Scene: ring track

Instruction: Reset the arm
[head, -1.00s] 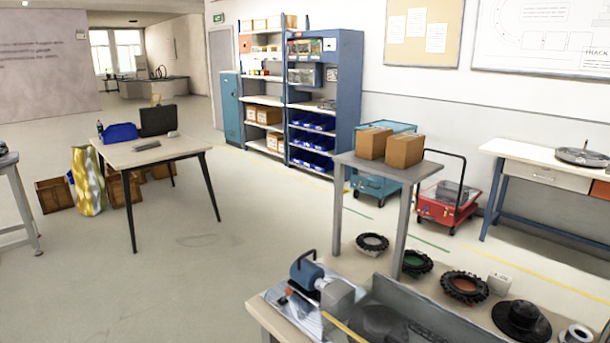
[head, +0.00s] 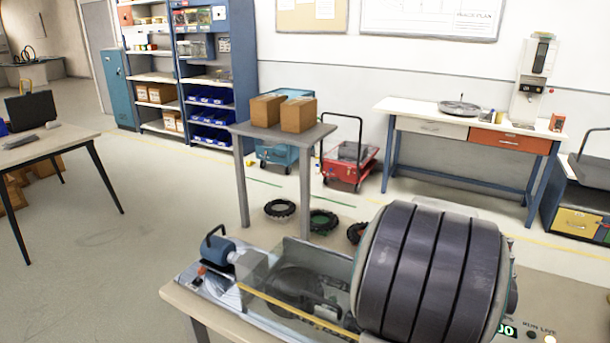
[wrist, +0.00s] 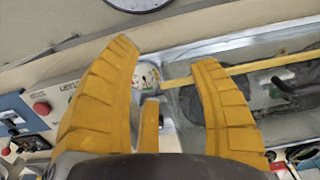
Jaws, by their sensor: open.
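My gripper (wrist: 165,60) shows in the wrist view with its two yellow ribbed fingers spread apart and nothing between them. It is open over the bench machine, whose yellow bar (wrist: 240,68) and grey trough lie beyond the right finger. A control panel with a red button (wrist: 41,108) lies left of the fingers. In the head view the fingers do not show. A dark ribbed part of my arm stands large at the lower right and hides part of the bench. The machine's blue motor (head: 218,249) and clear guard (head: 310,268) show left of it.
A grey table (head: 325,131) with two cardboard boxes (head: 282,113) stands behind the bench. Tyres (head: 280,208) lie near its legs. A red trolley (head: 350,165) and a white workbench (head: 440,110) stand by the wall. Open floor (head: 130,240) lies to the left.

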